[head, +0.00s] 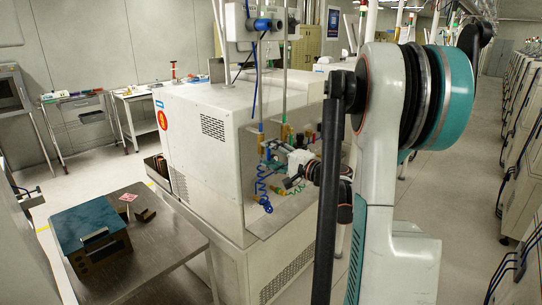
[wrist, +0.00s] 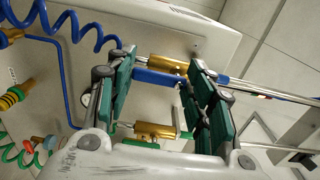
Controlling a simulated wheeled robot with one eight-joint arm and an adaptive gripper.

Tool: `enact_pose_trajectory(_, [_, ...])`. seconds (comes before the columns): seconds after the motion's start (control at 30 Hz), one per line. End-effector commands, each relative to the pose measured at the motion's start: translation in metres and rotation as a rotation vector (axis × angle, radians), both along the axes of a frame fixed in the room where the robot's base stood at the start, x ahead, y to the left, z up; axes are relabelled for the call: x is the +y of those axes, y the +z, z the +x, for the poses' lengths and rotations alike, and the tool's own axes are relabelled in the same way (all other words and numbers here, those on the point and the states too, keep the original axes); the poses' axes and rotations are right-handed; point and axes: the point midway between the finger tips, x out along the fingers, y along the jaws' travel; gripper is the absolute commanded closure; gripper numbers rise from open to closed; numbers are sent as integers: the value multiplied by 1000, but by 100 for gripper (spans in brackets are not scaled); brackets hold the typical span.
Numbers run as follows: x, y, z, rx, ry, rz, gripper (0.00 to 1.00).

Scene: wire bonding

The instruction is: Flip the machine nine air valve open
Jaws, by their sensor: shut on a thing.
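In the wrist view, a brass valve (wrist: 168,64) with a blue lever (wrist: 158,78) sits on a thin metal pipe. The lever lies between the green-padded fingers of my gripper (wrist: 162,82), which is shut on it with one finger at each end. The lever appears roughly in line with the pipe. A second brass valve (wrist: 155,131) with a green handle is just below it. In the head view my gripper (head: 289,180) is at the side of the white machine (head: 212,165), beside its pipes; the lever there is too small to tell. No machine number is readable.
Coiled blue hoses (wrist: 85,28) hang close to the gripper, and a green coiled hose (wrist: 20,153) is at lower left in the wrist view. A metal table (head: 150,245) with a blue-topped box (head: 90,220) stands at front left. Rows of cabinets (head: 525,130) line the right aisle.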

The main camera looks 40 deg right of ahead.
Motion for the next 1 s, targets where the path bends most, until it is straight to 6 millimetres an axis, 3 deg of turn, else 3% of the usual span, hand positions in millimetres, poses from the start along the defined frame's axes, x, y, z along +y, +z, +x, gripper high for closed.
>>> enact_pose_trajectory(0.27, [0,-1,0,0,0,-11,75])
enact_pose_trajectory(0.3, [0,0,0,0,0,-11,49])
enact_pose_trajectory(0.4, [0,0,0,0,0,-10,31])
enact_pose_trajectory(0.77, [-1,0,-2,0,0,-9,31])
enact_pose_trajectory(1.0, [-3,0,-32,0,-3,-9,31])
